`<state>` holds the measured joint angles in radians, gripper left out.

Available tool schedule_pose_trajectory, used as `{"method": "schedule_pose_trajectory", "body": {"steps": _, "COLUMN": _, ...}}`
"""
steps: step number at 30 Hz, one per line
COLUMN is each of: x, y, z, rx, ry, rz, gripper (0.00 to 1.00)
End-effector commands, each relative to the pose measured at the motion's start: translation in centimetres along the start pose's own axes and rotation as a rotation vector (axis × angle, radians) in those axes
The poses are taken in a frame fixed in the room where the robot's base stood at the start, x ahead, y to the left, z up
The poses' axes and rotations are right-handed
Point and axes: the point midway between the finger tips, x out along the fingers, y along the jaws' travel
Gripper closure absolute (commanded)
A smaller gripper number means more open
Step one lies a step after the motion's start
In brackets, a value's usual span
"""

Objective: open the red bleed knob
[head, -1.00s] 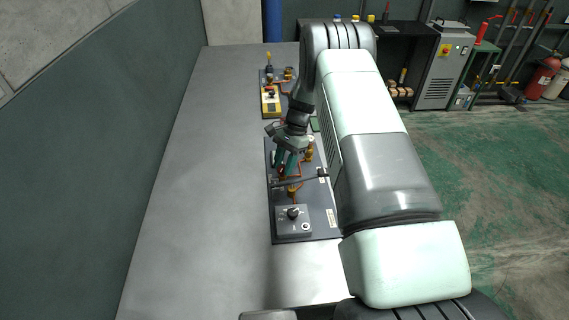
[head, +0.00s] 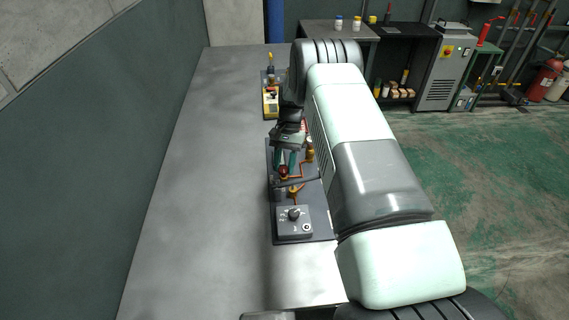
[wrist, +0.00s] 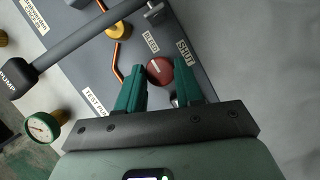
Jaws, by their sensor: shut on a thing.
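The red bleed knob (wrist: 160,70) is a round red cap with a pale index mark, on the dark panel (wrist: 202,82) beside the labels BLEED and SHUT. My gripper (wrist: 160,76) has green fingers, one on each side of the knob, and is shut on it. In the head view my gripper (head: 286,160) reaches down over the panel; the knob (head: 283,170) shows as a small red spot, partly hidden by the fingers. How far the knob is turned is hard to tell.
A dark pump lever (wrist: 75,45) crosses the panel near the gripper. A pressure gauge (wrist: 41,127) and a brass fitting (wrist: 118,31) with copper pipe stand close by. A grey box with a dial (head: 293,220) is at the panel's near end. The bench to the left is clear.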

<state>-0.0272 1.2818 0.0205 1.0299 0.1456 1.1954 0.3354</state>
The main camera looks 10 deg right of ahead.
Motion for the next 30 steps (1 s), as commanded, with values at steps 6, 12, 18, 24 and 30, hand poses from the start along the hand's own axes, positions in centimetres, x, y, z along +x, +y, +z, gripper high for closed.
{"method": "schedule_pose_trajectory", "body": {"steps": 6, "x": 0.0, "y": 0.1, "z": 0.0, "rx": -0.001, "ry": -0.002, "rz": 0.003, "gripper": 0.95}}
{"method": "schedule_pose_trajectory", "body": {"steps": 12, "x": 0.0, "y": 0.1, "z": 0.0, "rx": 0.0, "ry": -0.002, "rz": 0.002, "gripper": 0.44}}
{"method": "schedule_pose_trajectory", "body": {"steps": 18, "x": 0.0, "y": 0.0, "z": 0.0, "rx": 0.0, "ry": -0.001, "rz": 0.001, "gripper": 0.39}}
{"method": "schedule_pose_trajectory", "body": {"steps": 24, "x": -0.6, "y": 0.0, "z": 0.0, "rx": 0.0, "ry": 0.001, "rz": 0.0, "gripper": 0.39}}
{"method": "schedule_pose_trajectory", "body": {"steps": 30, "x": -3.9, "y": 0.0, "z": -0.1, "rx": 0.0, "ry": 0.004, "rz": -0.001, "gripper": 0.39}}
